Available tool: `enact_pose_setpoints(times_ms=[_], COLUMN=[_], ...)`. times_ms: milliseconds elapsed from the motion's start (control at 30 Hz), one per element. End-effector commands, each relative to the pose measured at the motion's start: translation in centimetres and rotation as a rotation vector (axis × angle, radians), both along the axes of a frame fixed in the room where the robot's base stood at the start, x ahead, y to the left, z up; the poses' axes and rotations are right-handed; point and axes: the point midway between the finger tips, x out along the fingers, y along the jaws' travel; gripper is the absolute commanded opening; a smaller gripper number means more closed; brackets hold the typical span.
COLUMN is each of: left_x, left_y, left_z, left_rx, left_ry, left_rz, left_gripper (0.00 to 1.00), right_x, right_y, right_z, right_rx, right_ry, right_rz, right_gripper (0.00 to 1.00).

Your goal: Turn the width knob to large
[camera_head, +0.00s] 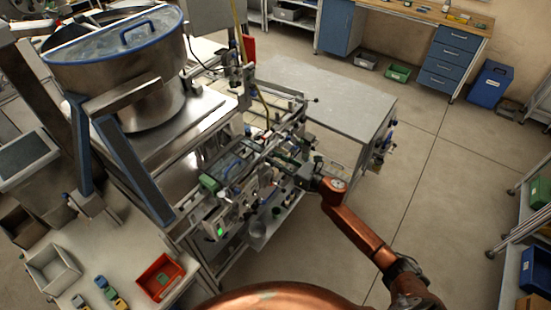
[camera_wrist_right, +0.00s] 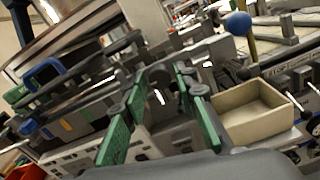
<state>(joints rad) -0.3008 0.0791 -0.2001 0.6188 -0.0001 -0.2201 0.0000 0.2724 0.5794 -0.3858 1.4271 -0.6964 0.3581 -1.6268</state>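The machine (camera_head: 232,205) with its small fittings, rails and a lit green button stands at the middle of the head view. My right gripper (camera_head: 298,172) reaches it from the right, at its right-hand side. In the right wrist view my right gripper (camera_wrist_right: 160,105) shows two green-padded fingers spread apart, with metal machine parts seen between and beyond them. Nothing is held between the pads. I cannot pick out the width knob or its setting among the crowded fittings. My left gripper is not in view.
A large steel bowl with a blue rim (camera_head: 115,45) stands at upper left. A grey table (camera_head: 335,95) is behind the machine. A red bin (camera_head: 160,277) lies at lower left. The wrist view shows a beige tray (camera_wrist_right: 255,112) and a blue ball (camera_wrist_right: 238,23).

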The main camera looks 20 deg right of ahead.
Motion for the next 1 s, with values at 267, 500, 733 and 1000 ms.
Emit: enact_pose_setpoints(times_ms=[267,500,733,1000], left_x=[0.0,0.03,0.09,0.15], left_y=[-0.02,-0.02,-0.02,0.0], left_z=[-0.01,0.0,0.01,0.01], left_rx=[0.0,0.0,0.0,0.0], left_ry=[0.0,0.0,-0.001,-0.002], left_rz=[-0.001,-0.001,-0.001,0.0], left_gripper=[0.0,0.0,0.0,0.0], right_x=[-0.01,-0.02,-0.02,-0.02], right_y=[-0.02,-0.03,-0.04,-0.06], right_z=[0.01,0.02,0.02,0.03], right_rx=[0.0,0.0,0.013,0.11], right_ry=[0.0,0.0,0.01,0.086], right_rz=[0.0,0.0,0.0,0.0], right_gripper=[0.13,0.0,0.0,0.0])
